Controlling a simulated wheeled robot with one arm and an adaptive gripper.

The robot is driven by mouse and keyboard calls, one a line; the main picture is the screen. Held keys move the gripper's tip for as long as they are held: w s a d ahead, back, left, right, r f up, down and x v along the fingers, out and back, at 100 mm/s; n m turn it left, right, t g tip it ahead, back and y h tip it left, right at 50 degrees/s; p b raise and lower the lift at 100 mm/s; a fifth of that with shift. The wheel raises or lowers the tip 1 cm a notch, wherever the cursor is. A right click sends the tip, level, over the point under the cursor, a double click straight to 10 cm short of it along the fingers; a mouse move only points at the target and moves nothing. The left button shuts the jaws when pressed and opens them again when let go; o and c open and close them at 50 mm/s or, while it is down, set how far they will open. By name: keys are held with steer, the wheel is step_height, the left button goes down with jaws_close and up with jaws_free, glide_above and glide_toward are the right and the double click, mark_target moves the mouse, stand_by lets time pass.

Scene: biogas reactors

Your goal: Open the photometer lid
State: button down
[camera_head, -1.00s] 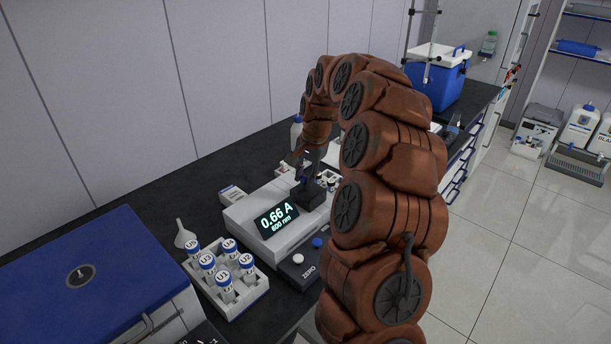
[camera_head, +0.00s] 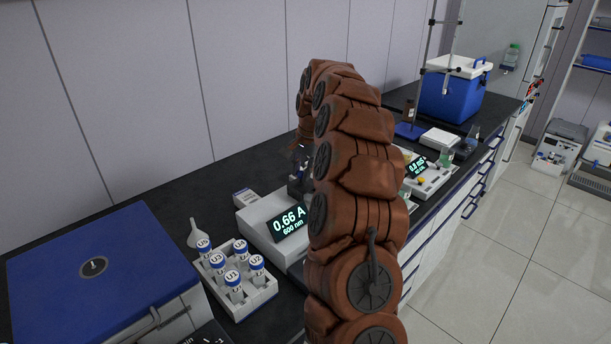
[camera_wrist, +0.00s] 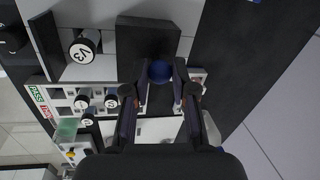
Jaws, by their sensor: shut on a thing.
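The photometer (camera_head: 262,225) is a white box on the black bench, its display (camera_head: 288,222) reading 0.66 A, 600 nm. My arm covers its right side, so the lid's position cannot be told in the head view. My gripper (camera_head: 299,172) is partly visible above the photometer, behind my arm. In the wrist view my gripper (camera_wrist: 160,82) is shut on a round blue knob (camera_wrist: 159,70), which shows between the fingertips. The knob stands against a dark block (camera_wrist: 147,35), which appears to be the lid.
A large blue-topped box (camera_head: 60,250) is at left. Another display instrument (camera_head: 432,180) and a blue cooler (camera_head: 450,98) stand farther right.

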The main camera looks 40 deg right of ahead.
mark_target(308, 185)
steer(key=c, duration=1)
jaws_free()
steer(key=shift+o, duration=0.2)
step_height(308, 185, up, 12)
steer(key=s, duration=0.2)
steer(key=shift+d, duration=0.4)
steer(key=shift+f, duration=0.1)
